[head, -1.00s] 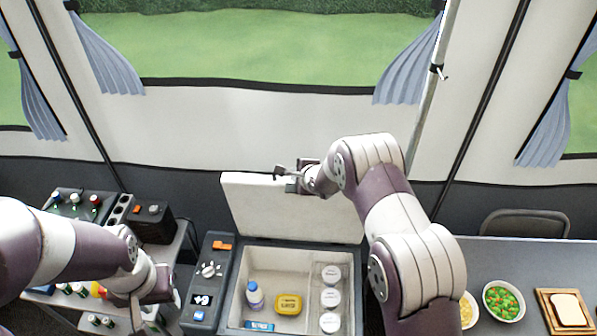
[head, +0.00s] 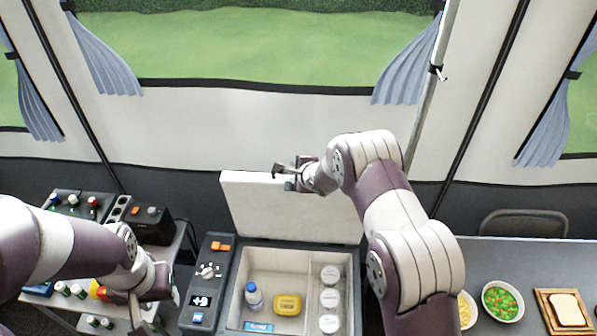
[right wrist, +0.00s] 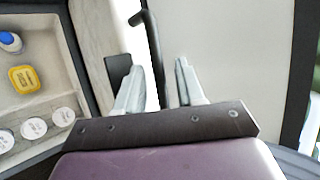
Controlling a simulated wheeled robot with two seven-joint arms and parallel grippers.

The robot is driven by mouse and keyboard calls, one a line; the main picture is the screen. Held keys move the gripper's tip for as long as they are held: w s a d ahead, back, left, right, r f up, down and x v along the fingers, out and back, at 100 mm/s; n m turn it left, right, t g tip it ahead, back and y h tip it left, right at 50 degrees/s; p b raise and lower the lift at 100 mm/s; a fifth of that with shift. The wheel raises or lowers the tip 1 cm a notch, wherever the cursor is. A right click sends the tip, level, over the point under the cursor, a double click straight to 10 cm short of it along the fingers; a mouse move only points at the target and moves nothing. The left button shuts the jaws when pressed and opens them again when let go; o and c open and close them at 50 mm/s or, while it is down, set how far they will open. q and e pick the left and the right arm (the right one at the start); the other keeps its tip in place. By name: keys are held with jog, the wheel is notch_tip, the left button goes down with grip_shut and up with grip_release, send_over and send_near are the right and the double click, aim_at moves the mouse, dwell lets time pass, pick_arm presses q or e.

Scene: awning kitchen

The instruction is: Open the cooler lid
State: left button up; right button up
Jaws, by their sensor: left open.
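The cooler (head: 300,248) stands in the middle of the head view with its pale lid (head: 262,207) raised upright at the back. Its inside is in full view. My right gripper (head: 287,173) is at the top edge of the lid. In the right wrist view its fingers (right wrist: 157,88) are apart, with a dark bar-like handle (right wrist: 152,50) showing at the gap; I cannot tell whether they touch it. The lid's pale face (right wrist: 228,50) fills the right of that view. My left gripper (head: 142,305) is open at the lower left, away from the lid and left of the cooler's control panel.
Inside the cooler are a blue-capped bottle (head: 253,297), a yellow tub (head: 288,304), a blue packet (head: 258,327) and white round lids (head: 329,298). A side table (head: 165,258) with bottles is at the left. Bowls and a bread board (head: 545,300) are at the right.

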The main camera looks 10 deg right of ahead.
jog(key=shift+s+d+r, duration=0.1)
jog(key=shift+s+r, duration=0.05)
jog(key=shift+s, duration=0.05)
jog(key=b+v, duration=0.3)
jog(key=v, duration=0.9)
